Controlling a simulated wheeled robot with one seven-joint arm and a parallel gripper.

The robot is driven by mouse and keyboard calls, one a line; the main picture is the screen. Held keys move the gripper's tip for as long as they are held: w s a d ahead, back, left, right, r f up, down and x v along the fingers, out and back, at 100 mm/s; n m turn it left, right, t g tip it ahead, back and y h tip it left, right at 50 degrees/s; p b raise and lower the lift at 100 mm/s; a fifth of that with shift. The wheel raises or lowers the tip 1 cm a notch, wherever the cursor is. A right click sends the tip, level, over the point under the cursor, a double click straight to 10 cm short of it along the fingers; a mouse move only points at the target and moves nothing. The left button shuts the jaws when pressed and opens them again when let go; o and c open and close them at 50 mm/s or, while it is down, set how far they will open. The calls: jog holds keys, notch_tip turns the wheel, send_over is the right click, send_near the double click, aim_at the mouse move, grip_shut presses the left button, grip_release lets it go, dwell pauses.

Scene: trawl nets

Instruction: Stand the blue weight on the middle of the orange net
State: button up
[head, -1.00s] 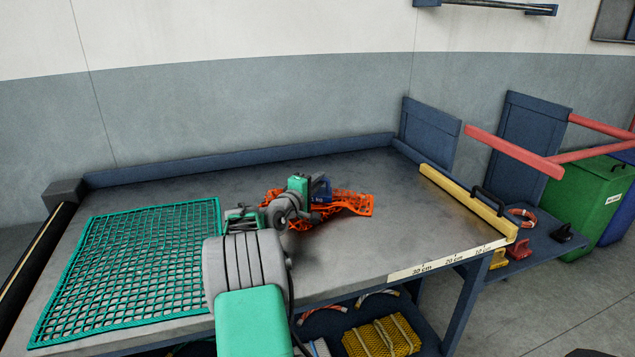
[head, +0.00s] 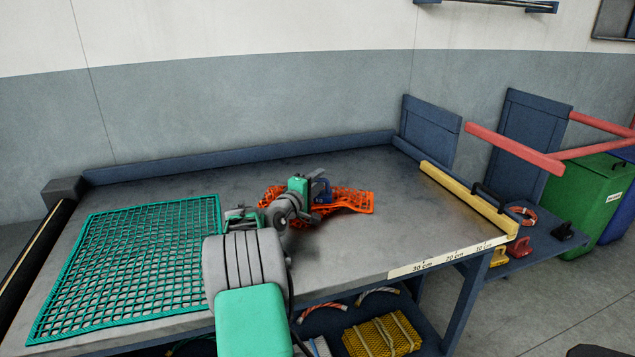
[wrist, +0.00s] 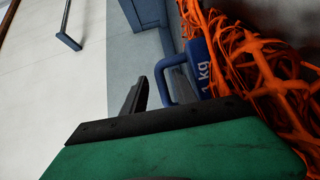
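The orange net (head: 356,201) lies crumpled towards the back of the grey table. The blue weight (head: 323,192) stands on it, around its middle, seemingly upright and partly hidden by my gripper. In the wrist view, the weight (wrist: 199,68) shows its "1 kg" label and handle against the orange net (wrist: 255,65). My gripper (head: 307,190) is at the weight's handle.
A green net (head: 130,268) lies flat on the left of the table (head: 370,250). A yellow bar (head: 462,199) with a black handle lies along the right edge. A low blue rim (head: 240,158) runs along the back. The table around the orange net is clear.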

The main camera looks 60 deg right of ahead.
jog(key=shift+r, duration=0.3)
jog(key=shift+a+r+p, duration=0.1)
jog(key=shift+r+p, duration=0.5)
jog(key=shift+p, duration=0.05)
jog(key=a, duration=1.1)
jog(key=shift+w+a, duration=0.25)
jog(key=shift+a, duration=0.15)
jog(key=o, duration=1.4)
jog(key=shift+f, duration=0.15)
jog(key=shift+o, duration=0.3)
jog(key=shift+f, duration=0.15)
